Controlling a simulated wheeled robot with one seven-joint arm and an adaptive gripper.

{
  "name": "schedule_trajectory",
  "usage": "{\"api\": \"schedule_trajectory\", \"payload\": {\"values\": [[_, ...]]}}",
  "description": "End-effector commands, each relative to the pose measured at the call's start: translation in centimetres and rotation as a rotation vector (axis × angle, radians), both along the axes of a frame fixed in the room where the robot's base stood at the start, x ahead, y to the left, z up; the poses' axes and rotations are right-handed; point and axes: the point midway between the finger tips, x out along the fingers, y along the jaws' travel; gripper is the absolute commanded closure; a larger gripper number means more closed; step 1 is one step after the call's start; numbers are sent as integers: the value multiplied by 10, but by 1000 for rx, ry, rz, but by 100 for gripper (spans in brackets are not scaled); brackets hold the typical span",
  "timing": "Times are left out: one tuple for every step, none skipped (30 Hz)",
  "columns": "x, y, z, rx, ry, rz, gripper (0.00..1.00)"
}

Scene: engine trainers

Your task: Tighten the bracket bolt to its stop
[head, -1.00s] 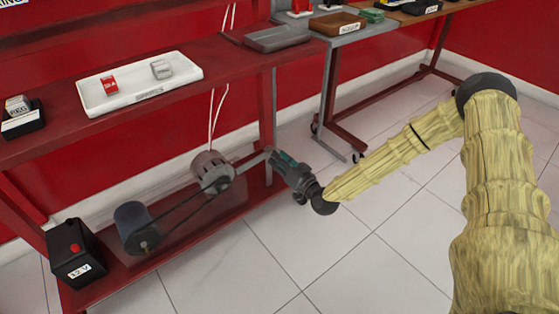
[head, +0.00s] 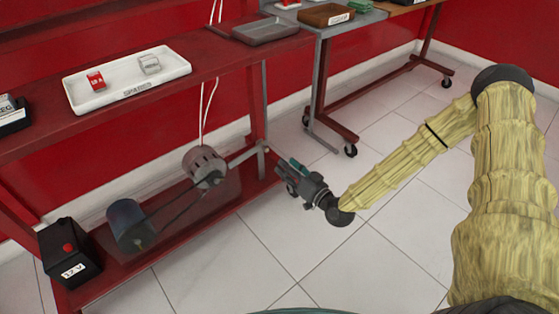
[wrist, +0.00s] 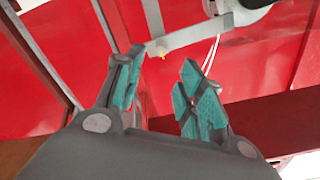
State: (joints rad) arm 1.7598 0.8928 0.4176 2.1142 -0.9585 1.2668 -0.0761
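The alternator-like motor (head: 205,166) sits on the lower shelf, with a pale bracket bar (head: 240,157) running right from it. A small bolt-like end piece (head: 263,147) shows at the bar's right end. My gripper (head: 281,168) is just right of and below the bar's end in the head view. Its teal-padded fingers (wrist: 163,60) are spread open with nothing held. Whether a finger touches the bolt cannot be told.
A belt (head: 170,200) links the motor to a dark blue cylinder (head: 130,224). A black 12 V box (head: 70,252) stands at the shelf's left. A red post (head: 257,105) rises by the bar's end. A white tray (head: 125,95) lies above.

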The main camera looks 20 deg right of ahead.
Motion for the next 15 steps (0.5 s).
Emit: {"api": "schedule_trajectory", "payload": {"values": [[-7,-3,0,1,0,0,62],[-10,-4,0,1,0,0,62],[-14,-5,0,1,0,0,62],[-17,-7,0,1,0,0,62],[-19,-8,0,0,2,0,62],[-22,-8,0,0,2,0,62],[-24,-9,0,1,1,1,62],[-25,-9,0,1,1,1,62],[-26,-9,0,1,0,0,62],[-27,-9,0,1,0,0,62],[-27,-9,0,1,0,1,62],[-27,-10,0,1,0,1,62],[-27,-10,0,1,0,1,62],[-27,-10,0,1,0,1,62],[-27,-10,0,1,0,1,62]]}}
